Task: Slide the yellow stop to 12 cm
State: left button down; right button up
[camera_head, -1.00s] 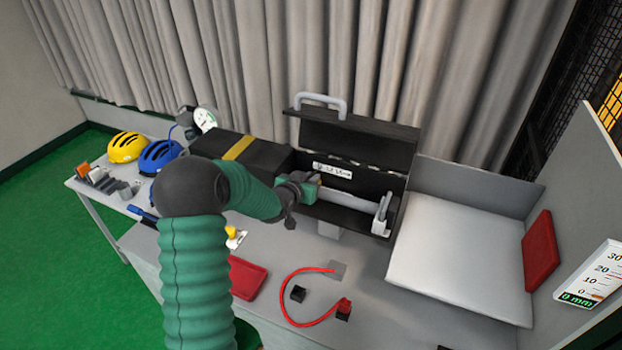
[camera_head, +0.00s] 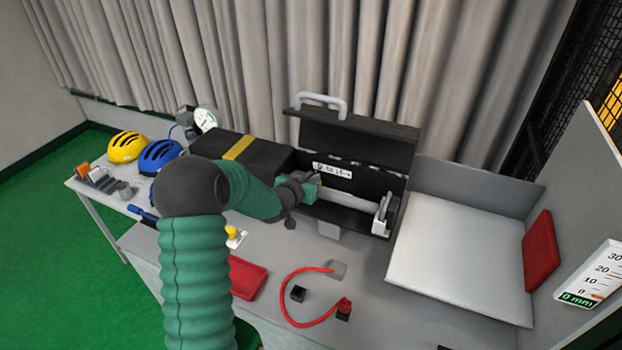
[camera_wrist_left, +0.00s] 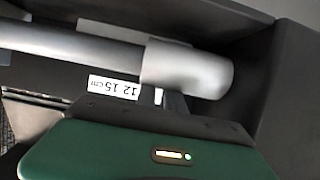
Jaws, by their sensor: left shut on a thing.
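The long black case (camera_head: 388,222) stands open on the bench with a silver rail along its inside. A white scale label (camera_head: 333,171) is on its back wall. My left gripper (camera_head: 311,188) is inside the case's left part, in front of the rail, shut on the yellow stop (camera_head: 319,179), of which only a small bit shows. In the left wrist view the gripper (camera_wrist_left: 160,103) reaches under the rail's rounded silver end (camera_wrist_left: 190,70). The label (camera_wrist_left: 114,88) there shows "12 15 cm" upside down, left of the fingers. The stop's exact position is hidden.
A gauge (camera_head: 590,275) reads 0 mm.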

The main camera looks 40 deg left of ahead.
aim_at(325, 177)
dwell(0.4)
pick_arm(q)
jog(key=shift+w+d+f+b, duration=0.15)
jog(key=shift+d+b, duration=0.35)
jog(key=shift+w+d+f+b, duration=0.1)
jog(key=shift+w+d+b, duration=0.05)
jog(key=shift+d+b, duration=0.3)
jog(key=shift+w+d+r, duration=0.1)
jog(key=shift+d, duration=0.25)
jog(key=shift+d+r, duration=0.1)
jog(key=shift+r, duration=0.05)
jog(key=shift+d, duration=0.15)
jog(key=c, duration=1.4)
grip_release()
jog(key=shift+c, duration=0.2)
